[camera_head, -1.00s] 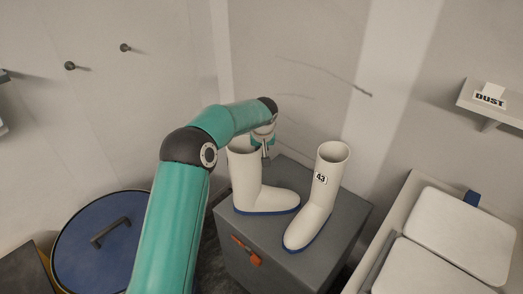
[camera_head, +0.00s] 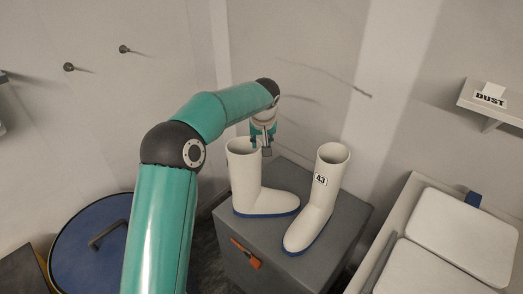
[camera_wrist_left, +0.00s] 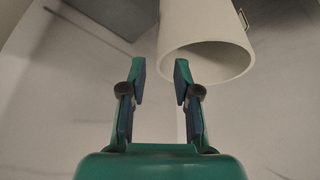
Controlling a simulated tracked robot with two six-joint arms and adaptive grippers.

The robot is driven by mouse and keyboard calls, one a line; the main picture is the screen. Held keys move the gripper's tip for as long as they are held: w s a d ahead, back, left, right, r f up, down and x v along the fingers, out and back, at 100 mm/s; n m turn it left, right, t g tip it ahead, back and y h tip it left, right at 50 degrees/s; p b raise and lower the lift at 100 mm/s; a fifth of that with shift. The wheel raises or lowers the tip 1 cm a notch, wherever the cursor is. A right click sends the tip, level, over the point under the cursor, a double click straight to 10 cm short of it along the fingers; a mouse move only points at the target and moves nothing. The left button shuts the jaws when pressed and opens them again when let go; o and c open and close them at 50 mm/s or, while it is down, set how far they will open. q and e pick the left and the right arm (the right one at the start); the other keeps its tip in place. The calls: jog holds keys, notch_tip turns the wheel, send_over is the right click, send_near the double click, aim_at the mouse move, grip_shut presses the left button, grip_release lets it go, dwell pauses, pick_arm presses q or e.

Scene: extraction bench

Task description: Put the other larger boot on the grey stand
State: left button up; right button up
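Two white boots with blue soles stand upright on the grey stand (camera_head: 230,228). The left boot (camera_head: 246,180) has its toe to the right. The right boot (camera_head: 317,205) carries a "43" label and has its toe toward the front. My left gripper (camera_head: 264,149) is at the top of the left boot, by the right side of its rim. In the left wrist view, the fingers (camera_wrist_left: 160,68) are apart with nothing between them, and a boot's open top (camera_wrist_left: 208,62) lies just beyond, to the right. My right gripper is out of view.
An orange latch (camera_head: 246,253) is on the stand's front. A blue round lid (camera_head: 85,265) with a handle is at the lower left. A bench with pale cushions (camera_head: 460,235) is at the right. A shelf (camera_head: 490,110) marked "DUST" is on the wall.

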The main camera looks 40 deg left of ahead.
pick_arm(q)
jog(key=v, duration=0.5)
dwell(0.5)
